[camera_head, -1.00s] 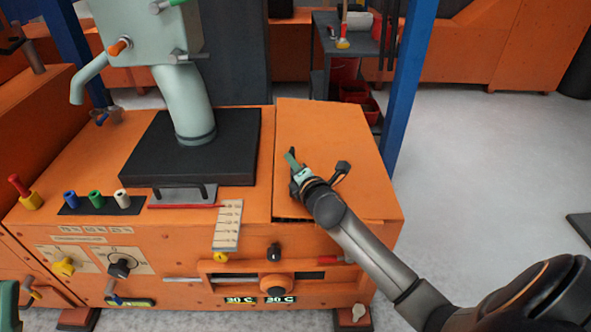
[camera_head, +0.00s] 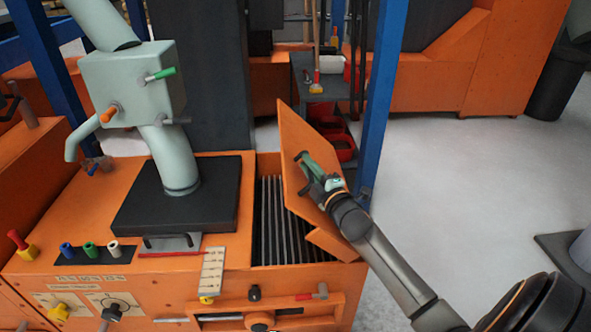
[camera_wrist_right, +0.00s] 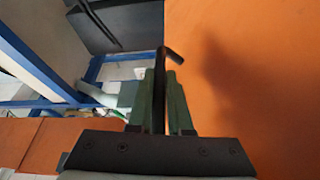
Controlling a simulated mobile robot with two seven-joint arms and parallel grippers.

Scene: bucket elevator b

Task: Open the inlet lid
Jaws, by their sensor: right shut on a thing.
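The orange inlet lid (camera_head: 297,152) is tilted up steeply on the right of the orange machine. Under it the inlet opening shows a dark grate of bars (camera_head: 278,215). My right gripper (camera_head: 305,163) is at the lid's upper face. In the right wrist view its green fingers (camera_wrist_right: 160,100) are shut on a thin black handle (camera_wrist_right: 172,55), with the orange lid surface (camera_wrist_right: 245,75) beside them. My left gripper is not in view.
A black plate (camera_head: 185,215) with a pale green pipe (camera_head: 170,160) stands left of the opening. A blue post (camera_head: 383,95) rises behind and right of the lid. Knobs and levers line the machine's front. The floor at right is mostly clear.

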